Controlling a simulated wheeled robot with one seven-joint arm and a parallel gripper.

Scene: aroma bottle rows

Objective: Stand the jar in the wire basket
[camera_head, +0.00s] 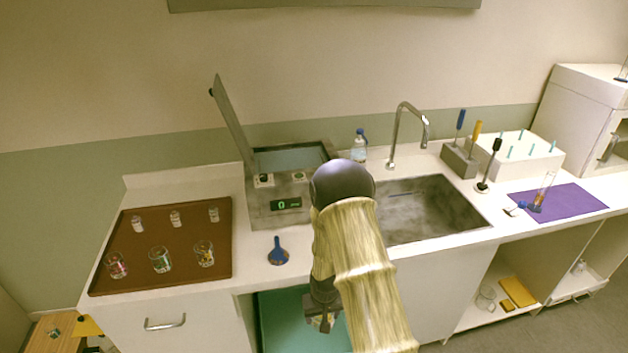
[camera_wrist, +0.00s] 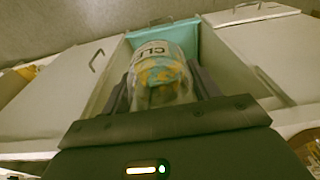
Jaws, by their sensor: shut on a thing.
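In the wrist view a clear jar (camera_wrist: 160,72) with a white lettered label and yellow and teal contents sits between the two fingers of my gripper (camera_wrist: 160,90). The gripper is shut on it. In the head view my gripper (camera_head: 322,316) hangs in front of the counter, over an open drawer with a teal inside (camera_head: 278,322). The jar is mostly hidden there by my gripper and arm. The drawer's teal inside also shows beyond the jar in the wrist view (camera_wrist: 187,38). I cannot make out a wire basket in either view.
A brown tray (camera_head: 170,238) with several glasses and jars stands at the counter's left. A blue funnel-shaped item (camera_head: 278,254) lies near the front edge. An open-lidded metal bath (camera_head: 262,212), a sink (camera_head: 430,205) and a purple mat (camera_head: 575,202) are farther along.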

